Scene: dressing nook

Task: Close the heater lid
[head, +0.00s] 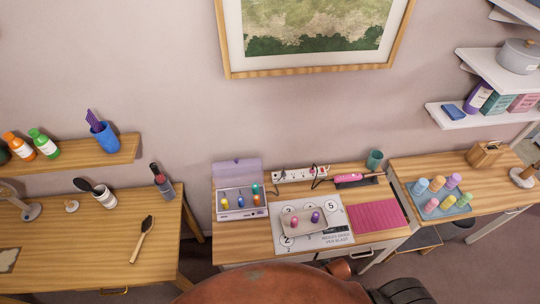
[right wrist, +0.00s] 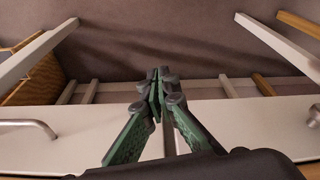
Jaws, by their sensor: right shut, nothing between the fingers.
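The heater (head: 242,213) is a pale box on the middle table, at its left end, with several coloured rollers standing in it. Its lilac see-through lid (head: 237,172) stands open, raised at the back of the box. My right gripper (right wrist: 160,78) is shut and empty in the right wrist view, with its green fingers together. It is in front of a white drawer front (right wrist: 85,132), and the heater does not show there. The gripper's fingers cannot be made out in the head view. My left gripper is not in view.
Right of the heater, a small tray (head: 293,232) with rollers lies on a numbered mat (head: 340,219). Beyond are a pink mat (head: 376,216), a pink styling tool (head: 350,178), a power strip (head: 300,174) and a green cup (head: 374,159). A gap separates the left table (head: 95,245).

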